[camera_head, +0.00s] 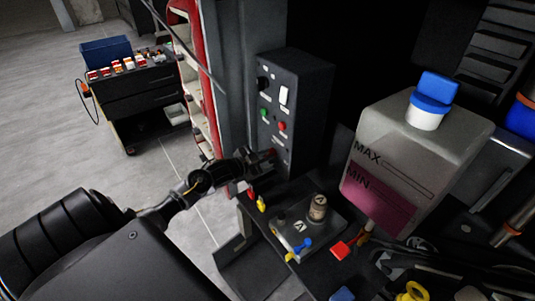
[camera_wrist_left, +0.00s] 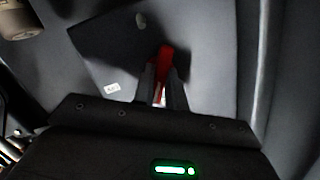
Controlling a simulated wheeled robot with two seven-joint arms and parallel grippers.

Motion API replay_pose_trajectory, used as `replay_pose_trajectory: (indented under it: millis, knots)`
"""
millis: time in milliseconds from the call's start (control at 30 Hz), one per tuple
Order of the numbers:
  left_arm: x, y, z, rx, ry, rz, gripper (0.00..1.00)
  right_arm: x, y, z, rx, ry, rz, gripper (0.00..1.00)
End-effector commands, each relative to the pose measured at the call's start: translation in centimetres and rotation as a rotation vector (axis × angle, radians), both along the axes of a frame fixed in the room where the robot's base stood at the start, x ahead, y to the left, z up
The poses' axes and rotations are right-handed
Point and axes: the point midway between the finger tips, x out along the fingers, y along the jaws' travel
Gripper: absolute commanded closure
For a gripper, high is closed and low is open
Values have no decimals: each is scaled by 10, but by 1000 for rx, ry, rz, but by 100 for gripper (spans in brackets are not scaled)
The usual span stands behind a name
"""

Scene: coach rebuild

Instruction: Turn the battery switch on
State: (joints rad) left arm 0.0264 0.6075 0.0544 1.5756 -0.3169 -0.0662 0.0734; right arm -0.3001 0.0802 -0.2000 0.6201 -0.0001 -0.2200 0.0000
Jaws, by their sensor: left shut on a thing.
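A dark control box (camera_head: 312,95) stands in the middle of the head view. Its face carries a black knob, a white rocker (camera_head: 284,95), a green button (camera_head: 264,112) and a red button (camera_head: 282,126). My left gripper (camera_head: 270,157) is at the lower part of this face. In the left wrist view my left gripper (camera_wrist_left: 163,88) is shut on a red lever (camera_wrist_left: 165,56), which I take for the battery switch. The lever stands out between the two fingers, in front of a grey panel. The fingers hide its lower part. No right gripper shows.
A plate with a brown cap (camera_head: 318,208) and coloured parts lies below the box. A tank (camera_head: 400,165) with a blue cap and pink fluid stands to the right. A tool cart (camera_head: 140,90) stands at the back left. Grey floor is open at the left.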

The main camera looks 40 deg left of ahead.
Motion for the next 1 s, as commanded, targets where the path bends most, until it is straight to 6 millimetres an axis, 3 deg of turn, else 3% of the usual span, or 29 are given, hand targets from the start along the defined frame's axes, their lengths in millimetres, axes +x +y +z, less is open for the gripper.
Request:
replay_pose_trajectory:
  millis: [267, 1000]
  knots:
    - [1, 1, 5, -34, 5, 3, 100, 0, 0, 6, 0, 0, 0, 64]
    - [2, 2, 5, -456, 127, 1, 100, 0, 1, 44, 1, 0, 0, 64]
